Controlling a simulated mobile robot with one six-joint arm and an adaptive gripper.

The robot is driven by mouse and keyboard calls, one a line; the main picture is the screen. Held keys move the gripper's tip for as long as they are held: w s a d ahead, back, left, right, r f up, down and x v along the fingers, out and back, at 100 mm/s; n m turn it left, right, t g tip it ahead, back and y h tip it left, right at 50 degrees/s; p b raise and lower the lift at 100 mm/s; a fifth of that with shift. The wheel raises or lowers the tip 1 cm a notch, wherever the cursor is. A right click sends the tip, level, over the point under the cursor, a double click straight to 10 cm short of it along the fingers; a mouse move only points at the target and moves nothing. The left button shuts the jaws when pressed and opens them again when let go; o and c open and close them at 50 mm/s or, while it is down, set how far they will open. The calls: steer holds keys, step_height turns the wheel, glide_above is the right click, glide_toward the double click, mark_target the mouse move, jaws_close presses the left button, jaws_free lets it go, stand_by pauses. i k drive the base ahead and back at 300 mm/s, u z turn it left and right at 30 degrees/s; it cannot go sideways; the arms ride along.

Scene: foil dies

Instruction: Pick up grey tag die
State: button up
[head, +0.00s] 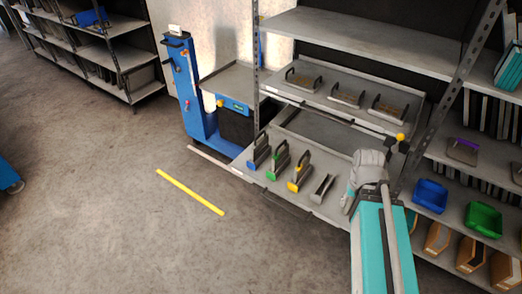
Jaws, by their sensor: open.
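The die with the grey tag (322,188) stands at the right end of a row of dies on a pulled-out grey shelf. Its end looks plain grey. To its left stand dies with a yellow tag (299,176), a green tag (278,160) and a blue tag (258,153). My gripper (350,193) is just right of the grey tag die, apart from it in the picture. It is open and seems empty. My wrist hides much of its fingers and part of the shelf.
Above the row, another shelf (290,92) holds several dies. A rack post (450,85) rises on the right. Blue (430,193) and green (483,219) bins sit at the right. A blue cart (189,95) stands behind.

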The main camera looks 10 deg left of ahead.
mark_target(259, 148)
steer(key=z, duration=0.1)
steer(key=i, duration=1)
steer(key=u, duration=0.05)
